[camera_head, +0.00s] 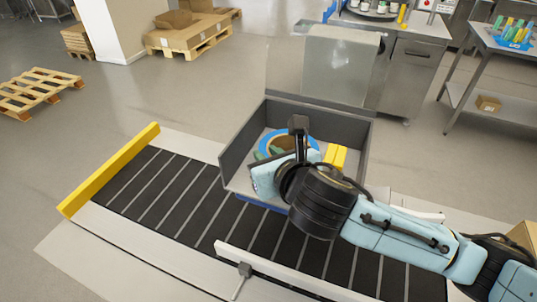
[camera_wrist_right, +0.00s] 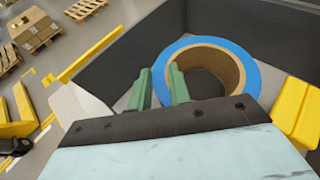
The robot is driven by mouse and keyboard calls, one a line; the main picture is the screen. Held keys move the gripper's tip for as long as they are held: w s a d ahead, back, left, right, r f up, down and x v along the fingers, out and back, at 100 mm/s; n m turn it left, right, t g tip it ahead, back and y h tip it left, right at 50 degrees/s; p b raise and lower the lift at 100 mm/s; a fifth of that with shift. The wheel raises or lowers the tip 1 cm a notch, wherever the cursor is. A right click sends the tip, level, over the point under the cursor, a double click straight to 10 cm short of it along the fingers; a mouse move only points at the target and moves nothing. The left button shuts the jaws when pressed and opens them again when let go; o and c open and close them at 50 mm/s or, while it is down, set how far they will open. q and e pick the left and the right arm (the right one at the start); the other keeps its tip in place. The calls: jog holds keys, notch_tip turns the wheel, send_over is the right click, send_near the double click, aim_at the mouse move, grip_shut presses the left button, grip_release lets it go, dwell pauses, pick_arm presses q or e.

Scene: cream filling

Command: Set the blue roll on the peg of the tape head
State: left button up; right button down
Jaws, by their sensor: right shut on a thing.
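The blue roll (camera_head: 276,133) with a tan core is inside the open dark grey box (camera_head: 232,160) over the conveyor. In the head view my right gripper (camera_head: 264,154) reaches into the box and partly covers the roll. I cannot make out the peg of the tape head. My left gripper is not in view.
A yellow block (camera_head: 336,156) sits in the box, right of the roll. The box walls surround the gripper, and a clear panel (camera_head: 338,65) stands behind. The black conveyor (camera_head: 165,185) has a yellow end bar (camera_head: 108,170) and a white side rail (camera_head: 290,272); its left part is empty.

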jog(key=c, duration=1.7)
grip_release()
jog(key=shift+f, duration=0.1)
jog(key=shift+c, duration=0.2)
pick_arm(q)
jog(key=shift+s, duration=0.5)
pick_arm(e)
jog(key=o, duration=0.4)
jog(key=shift+o, duration=0.2)
jog(key=shift+r, duration=0.2)
pick_arm(q)
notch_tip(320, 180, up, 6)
jog(key=p, duration=0.6)
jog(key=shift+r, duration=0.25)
pick_arm(e)
jog(key=v, duration=1.2)
